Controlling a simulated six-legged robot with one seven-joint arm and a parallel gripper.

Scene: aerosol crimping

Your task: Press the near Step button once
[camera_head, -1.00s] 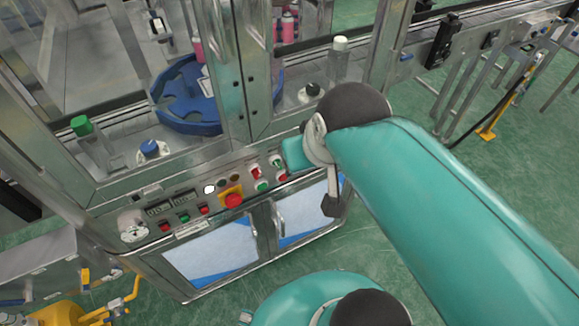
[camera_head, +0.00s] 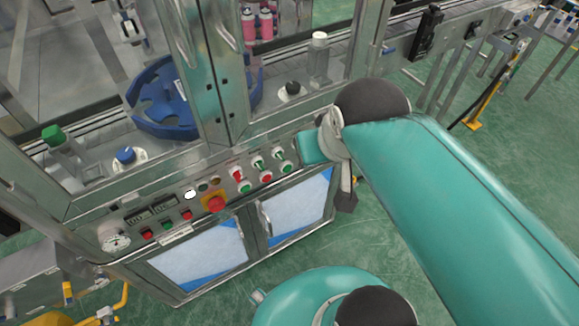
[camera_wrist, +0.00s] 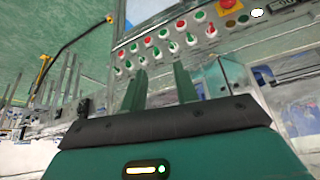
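The machine's button panel (camera_head: 160,208) runs along the front below the work deck. At its right part are red and green buttons with small switches, including a red button (camera_head: 266,177) and a green button (camera_head: 285,167). Farther left are a white button (camera_head: 190,194) and smaller green and red ones. The labels are too small to read, so I cannot tell which is the near Step button. In the wrist view, my gripper (camera_wrist: 160,69) shows two fingers apart, with nothing between them. The button rows lie beyond the fingertips; no contact is visible.
A red mushroom button (camera_head: 215,203) on a yellow plate sits mid-panel. A blue star-wheel (camera_head: 165,112), a green-capped post (camera_head: 52,134) and metal frame posts stand above.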

